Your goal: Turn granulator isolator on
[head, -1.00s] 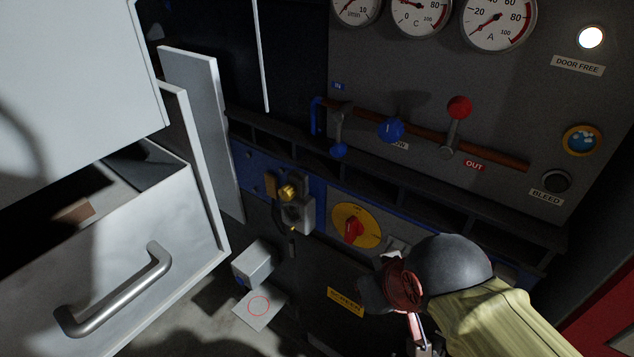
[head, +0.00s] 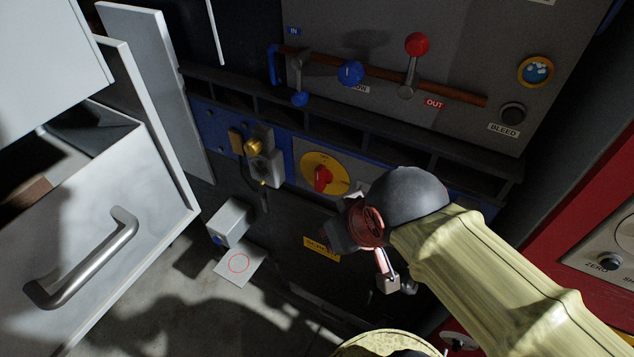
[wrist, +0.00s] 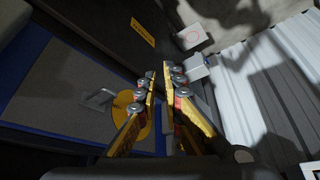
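The isolator is a yellow disc with a red rotary knob (head: 323,178) on the blue-edged panel, right of a brass-coloured padlock-like fitting (head: 254,146). In the wrist view the yellow disc (wrist: 139,104) is partly covered by my left-hand finger, and its red knob cannot be made out. My gripper (wrist: 159,78) is open with a narrow gap between its fingers and nothing between them. In the head view my gripper (head: 388,278) shows only in part below my dark wrist, right of and lower than the knob.
A rail with a red-ball lever (head: 417,45) and blue handles (head: 350,73) runs above the panel. An open drawer (head: 110,225) stands at left. A small grey box (head: 231,221) is below the panel. A red cabinet (head: 590,215) is at right.

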